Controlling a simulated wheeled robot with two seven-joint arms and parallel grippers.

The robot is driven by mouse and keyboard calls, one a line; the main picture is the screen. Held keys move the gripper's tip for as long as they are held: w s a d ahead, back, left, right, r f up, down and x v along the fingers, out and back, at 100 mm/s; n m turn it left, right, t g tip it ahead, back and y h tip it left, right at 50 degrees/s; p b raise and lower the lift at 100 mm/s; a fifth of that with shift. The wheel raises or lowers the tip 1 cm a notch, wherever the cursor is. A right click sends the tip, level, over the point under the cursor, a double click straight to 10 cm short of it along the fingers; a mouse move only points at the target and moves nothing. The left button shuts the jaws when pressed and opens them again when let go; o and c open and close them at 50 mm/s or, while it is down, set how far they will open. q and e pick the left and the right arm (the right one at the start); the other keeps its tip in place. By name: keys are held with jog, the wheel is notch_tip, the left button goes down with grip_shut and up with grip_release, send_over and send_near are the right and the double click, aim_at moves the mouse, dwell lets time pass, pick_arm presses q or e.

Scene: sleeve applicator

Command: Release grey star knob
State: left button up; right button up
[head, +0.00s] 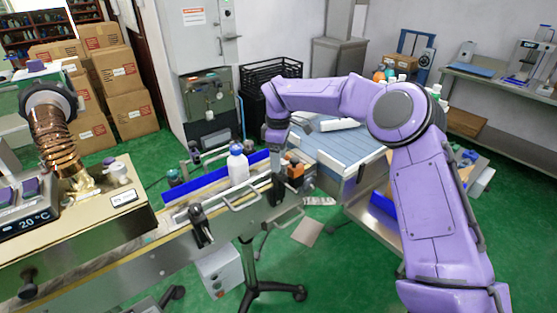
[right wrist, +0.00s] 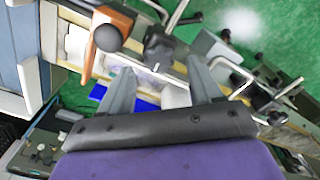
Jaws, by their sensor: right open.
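My right gripper (head: 277,148) points down over the far right part of the conveyor, its jaws open. In the right wrist view its two fingers (right wrist: 160,72) stand apart, with a dark clamp-like part (right wrist: 158,50) beyond and between their tips. I cannot tell whether they touch it. In the head view a dark upright fitting (head: 277,188) stands below the gripper at the rail. No part is clearly recognisable as a grey star knob; the dark fitting may carry it. A dark round ball knob (right wrist: 107,37) sits on an orange-brown part beside the left finger. My left gripper is not in view.
A white bottle with a blue cap (head: 238,166) stands on the conveyor, left of the gripper. Black clamps (head: 199,225) and bent metal rails (head: 241,198) line its near edge. A gold heater box (head: 75,210) stands at the left. A blue-grey slatted surface (head: 345,150) lies behind.

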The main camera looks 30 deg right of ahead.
notch_tip(320, 180, down, 2)
jog(key=shift+f, duration=0.2)
jog(key=c, duration=1)
jog(key=shift+c, duration=0.2)
